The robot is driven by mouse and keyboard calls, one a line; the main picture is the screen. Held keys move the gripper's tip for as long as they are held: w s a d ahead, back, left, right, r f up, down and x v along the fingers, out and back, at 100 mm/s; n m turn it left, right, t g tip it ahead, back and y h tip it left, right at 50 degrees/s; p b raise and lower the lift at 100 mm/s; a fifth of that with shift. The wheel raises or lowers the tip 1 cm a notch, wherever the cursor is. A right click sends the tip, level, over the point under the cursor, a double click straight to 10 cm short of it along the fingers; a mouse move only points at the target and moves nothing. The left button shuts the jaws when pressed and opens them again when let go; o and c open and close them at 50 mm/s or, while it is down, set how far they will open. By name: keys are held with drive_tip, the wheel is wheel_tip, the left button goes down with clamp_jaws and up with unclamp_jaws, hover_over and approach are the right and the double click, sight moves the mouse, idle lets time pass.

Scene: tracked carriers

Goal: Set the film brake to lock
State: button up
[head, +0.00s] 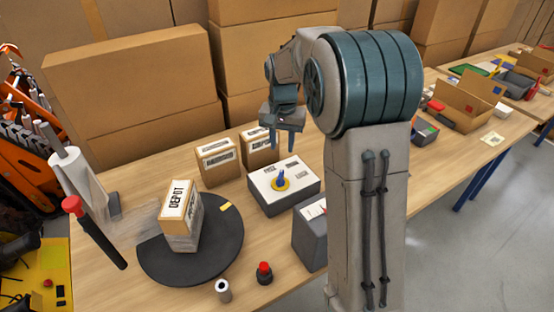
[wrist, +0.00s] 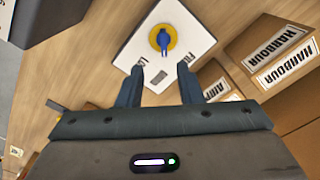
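The film brake appears to be the white-topped dark box (head: 258,188) with a blue knob (head: 281,179) on a yellow disc. In the wrist view the box (wrist: 190,20) lies ahead of my fingers, with the blue knob (wrist: 163,41) upright in the picture. My gripper (head: 281,138) is above and behind the box in the head view. In the wrist view my gripper (wrist: 157,88) has its two fingers spread apart with nothing between them, short of the knob.
A carton labelled DEPOT (head: 177,230) stands on a black turntable (head: 222,262). A film roll (head: 74,172) and a red-topped black handle (head: 100,238) are at left. Two small HARBOUR cartons (wrist: 268,40) stand beside the box. A red-topped button (head: 264,272) is in front.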

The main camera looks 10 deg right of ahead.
sight(280, 174)
drive_tip(key=f, duration=0.4)
drive_tip(key=w+f+p, duration=0.1)
drive_tip(key=f, duration=0.4)
drive_tip(key=f+p, duration=0.1)
drive_tip(key=f, duration=0.4)
drive_tip(key=shift+w+f, duration=0.1)
drive_tip(key=shift+w, duration=0.2)
clamp_jaws()
